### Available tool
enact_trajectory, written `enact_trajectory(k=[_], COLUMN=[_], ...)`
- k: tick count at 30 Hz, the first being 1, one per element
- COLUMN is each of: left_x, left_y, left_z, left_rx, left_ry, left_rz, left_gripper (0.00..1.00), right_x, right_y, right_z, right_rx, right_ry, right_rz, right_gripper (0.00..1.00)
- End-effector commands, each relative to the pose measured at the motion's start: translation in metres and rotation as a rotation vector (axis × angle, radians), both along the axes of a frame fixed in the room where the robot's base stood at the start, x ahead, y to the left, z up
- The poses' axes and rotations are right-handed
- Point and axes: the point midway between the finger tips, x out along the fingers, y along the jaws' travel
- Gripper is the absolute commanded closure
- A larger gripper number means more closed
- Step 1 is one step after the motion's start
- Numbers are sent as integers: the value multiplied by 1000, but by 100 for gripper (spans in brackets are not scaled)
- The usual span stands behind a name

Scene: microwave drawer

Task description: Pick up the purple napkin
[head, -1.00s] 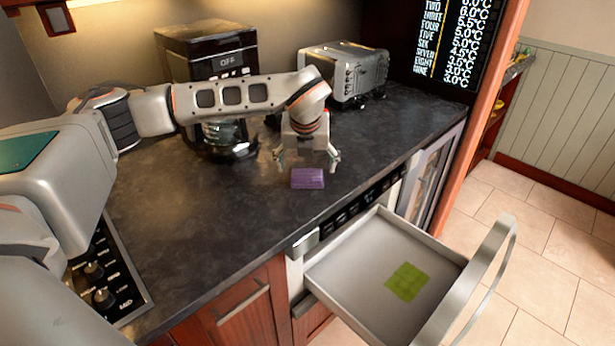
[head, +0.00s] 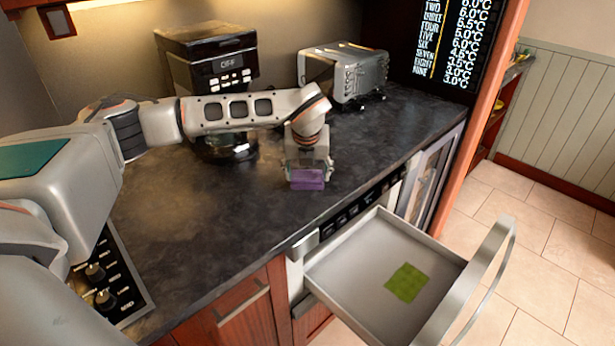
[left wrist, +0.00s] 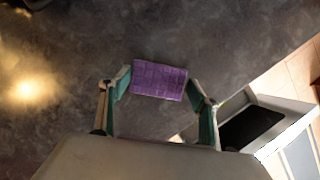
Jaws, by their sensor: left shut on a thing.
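The purple napkin (head: 307,181) is a small folded block at the counter's front part. It also shows in the left wrist view (left wrist: 160,78). My left gripper (head: 308,173) is over it, pointing down, with one finger at each side edge, and is shut on it. In the left wrist view the two green-padded fingers (left wrist: 160,88) meet the napkin's left and right ends. I cannot tell whether the napkin is clear of the counter. The right gripper is not in view.
An open drawer (head: 345,262) with a flat green cloth (head: 406,282) inside juts out below the dark counter (head: 200,240). A coffee maker (head: 215,70) and a toaster (head: 345,72) stand at the back. Stove knobs (head: 100,285) are at the lower left.

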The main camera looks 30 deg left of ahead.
Motion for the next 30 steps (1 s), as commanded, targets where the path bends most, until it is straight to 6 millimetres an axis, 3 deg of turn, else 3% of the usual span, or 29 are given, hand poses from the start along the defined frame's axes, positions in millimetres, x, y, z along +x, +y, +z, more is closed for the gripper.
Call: enact_trajectory(k=[5, 11, 24, 30], left_x=[1, 1, 1, 1], left_y=[0, 0, 0, 0], left_z=[7, 33, 149, 184], left_rx=[0, -1, 1, 0], left_ry=[-2, -6, -6, -3], left_rz=[1, 0, -1, 1], left_gripper=[59, 59, 59, 59], right_x=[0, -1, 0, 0], right_y=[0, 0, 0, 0], right_z=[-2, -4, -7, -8], right_rx=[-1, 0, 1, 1], right_ry=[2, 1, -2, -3], right_rz=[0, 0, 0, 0], right_gripper=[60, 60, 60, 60])
